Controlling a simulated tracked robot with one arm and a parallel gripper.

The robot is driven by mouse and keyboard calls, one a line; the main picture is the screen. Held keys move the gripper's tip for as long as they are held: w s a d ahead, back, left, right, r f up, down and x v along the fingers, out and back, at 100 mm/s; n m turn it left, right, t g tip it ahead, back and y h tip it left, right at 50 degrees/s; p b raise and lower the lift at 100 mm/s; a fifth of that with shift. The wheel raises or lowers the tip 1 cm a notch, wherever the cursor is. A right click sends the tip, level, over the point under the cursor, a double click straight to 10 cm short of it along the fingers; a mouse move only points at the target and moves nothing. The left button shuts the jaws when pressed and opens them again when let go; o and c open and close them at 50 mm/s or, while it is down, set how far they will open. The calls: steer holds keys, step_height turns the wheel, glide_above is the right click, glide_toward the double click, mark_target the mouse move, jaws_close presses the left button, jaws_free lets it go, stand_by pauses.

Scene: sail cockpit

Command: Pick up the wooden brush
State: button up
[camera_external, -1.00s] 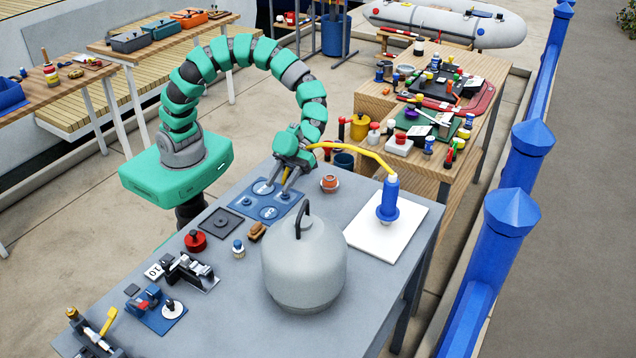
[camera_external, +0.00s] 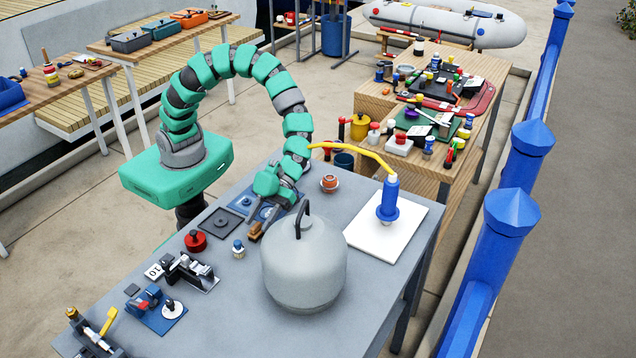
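The wooden brush (camera_external: 254,230) is a small brown piece lying on the grey table, left of the big grey gas bottle. My gripper (camera_external: 259,225) is low at the brush, its two dark fingers spread apart with the brush at their tips. Part of the brush is hidden by the fingers. The gripper looks open, and I cannot tell whether a finger touches the brush.
The grey gas bottle (camera_external: 303,268) with a black handle stands close to the right of the gripper. A small blue-and-white knob (camera_external: 238,249) and a red knob (camera_external: 195,241) stand to the left. A blue panel (camera_external: 290,203) lies behind the gripper.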

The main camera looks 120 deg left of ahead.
jaws_close()
steer(key=shift+r, duration=0.15)
steer(key=shift+r, duration=1.75)
steer(key=s+a, duration=0.1)
steer(key=s, duration=0.4)
steer(key=s+a, duration=0.2)
steer(key=s, duration=0.3)
steer(key=s+a+r, duration=0.1)
steer(key=s+a, duration=0.1)
steer(key=s, duration=0.3)
steer(key=shift+r, duration=0.1)
